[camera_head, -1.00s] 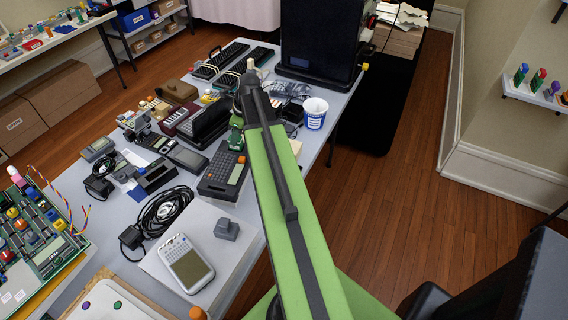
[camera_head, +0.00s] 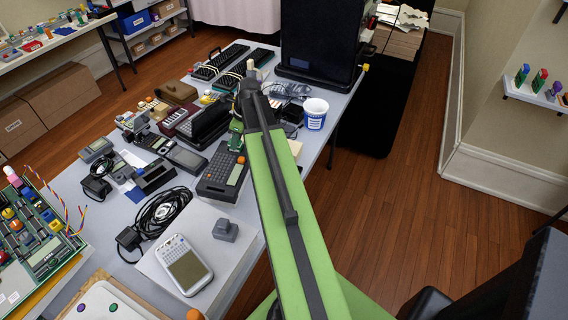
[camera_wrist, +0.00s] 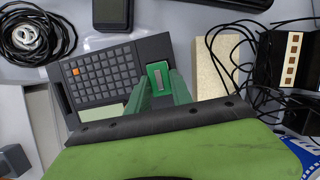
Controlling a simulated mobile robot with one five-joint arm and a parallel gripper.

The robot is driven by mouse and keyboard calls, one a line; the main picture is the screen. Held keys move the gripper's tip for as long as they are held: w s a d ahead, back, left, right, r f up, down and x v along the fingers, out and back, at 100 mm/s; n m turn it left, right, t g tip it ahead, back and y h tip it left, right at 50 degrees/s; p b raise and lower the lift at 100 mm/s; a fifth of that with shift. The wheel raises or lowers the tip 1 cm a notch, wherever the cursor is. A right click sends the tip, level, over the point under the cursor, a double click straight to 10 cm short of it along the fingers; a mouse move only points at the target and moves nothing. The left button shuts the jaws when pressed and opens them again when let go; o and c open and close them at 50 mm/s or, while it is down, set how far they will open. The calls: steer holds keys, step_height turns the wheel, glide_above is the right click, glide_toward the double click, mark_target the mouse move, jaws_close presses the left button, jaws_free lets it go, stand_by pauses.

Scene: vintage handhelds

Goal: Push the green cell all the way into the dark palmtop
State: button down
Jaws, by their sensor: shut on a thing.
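The dark palmtop (camera_head: 216,177) lies on the grey table, left of my arm in the head view. In the wrist view the palmtop (camera_wrist: 98,72) shows its key grid, one orange key and a pale screen. The green cell (camera_wrist: 158,77) is at the palmtop's right end, between the green fingers of my gripper (camera_wrist: 160,86). My gripper is shut on the cell. The fingers hide the cell's sides, and I cannot tell how deep it sits. In the head view my arm hides most of the gripper and cell.
A cream block (camera_wrist: 209,70) lies just right of the gripper, with dark cables (camera_wrist: 240,35) beyond it. A blue-and-white cup (camera_head: 314,114) stands near the table's right edge. Other handhelds and a coiled black cable (camera_head: 160,213) crowd the left side.

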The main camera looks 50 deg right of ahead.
steer(key=shift+f+b, duration=0.55)
steer(key=shift+f, duration=0.1)
steer(key=c, duration=1.3)
jaws_free()
steer(key=shift+c, duration=1.2)
steer(key=shift+o, duration=1)
step_height(320, 180, up, 7)
steer(key=p, duration=0.7)
steer(key=shift+r, duration=0.15)
